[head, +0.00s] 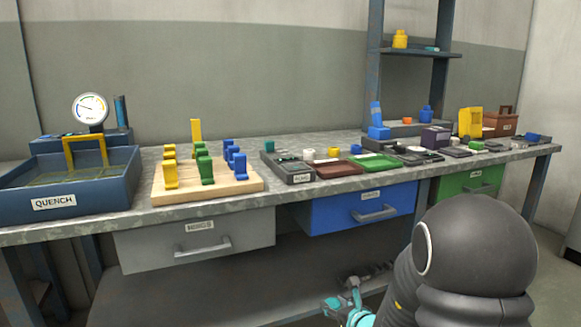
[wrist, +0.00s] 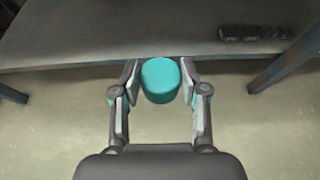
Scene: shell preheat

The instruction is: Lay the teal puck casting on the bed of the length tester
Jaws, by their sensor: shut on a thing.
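The teal puck casting (wrist: 160,80) is a short round block in the wrist view, held between the fingers of my gripper (wrist: 161,92). My gripper also shows low in the head view (head: 345,308), in front of and below the bench top, partly cut off by the frame edge. The puck cannot be made out clearly there. I cannot tell for sure which device on the bench is the length tester; several small dark devices stand along its middle and right.
The long bench (head: 100,226) carries a blue quench tank (head: 110,190), a wooden peg board (head: 225,198), a brown tray (head: 338,170) and a green tray (head: 376,161). Dark parts (wrist: 250,33) lie on the lower shelf (wrist: 150,32). Drawers are shut. A bench leg (wrist: 285,68) stands at right.

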